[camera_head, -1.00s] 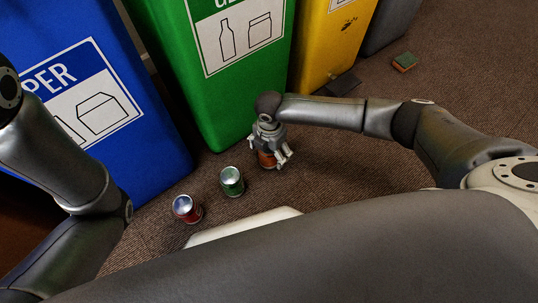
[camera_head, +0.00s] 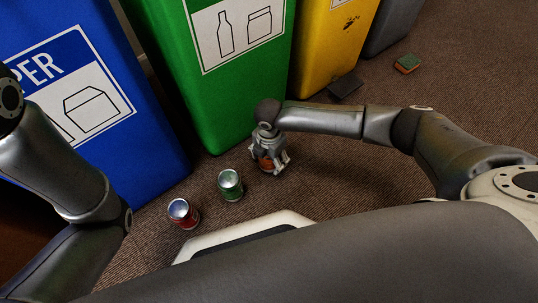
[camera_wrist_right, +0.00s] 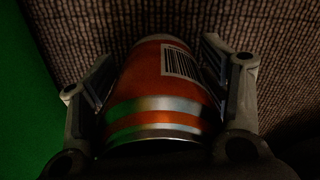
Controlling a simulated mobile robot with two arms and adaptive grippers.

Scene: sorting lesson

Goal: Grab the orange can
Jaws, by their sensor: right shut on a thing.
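The orange can (camera_head: 266,163) is on the right of the can group, in front of the green bin. My right gripper (camera_head: 270,156) is around it from above, with fingers on both sides. In the right wrist view the orange can (camera_wrist_right: 158,95), with silver bands and a barcode, sits between the two fingers of my right gripper (camera_wrist_right: 160,100). The gripper is shut on the can. I cannot tell whether the can still touches the floor. My left arm comes in at the left of the head view, but its gripper is out of view.
A green can (camera_head: 230,185) and a red can (camera_head: 183,213) stand to the left on the brown carpet (camera_head: 340,180). Blue (camera_head: 140,150), green (camera_head: 225,105) and yellow (camera_head: 320,60) bins line the back. A sponge (camera_head: 407,64) and a dark flat piece (camera_head: 345,86) lie farther off.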

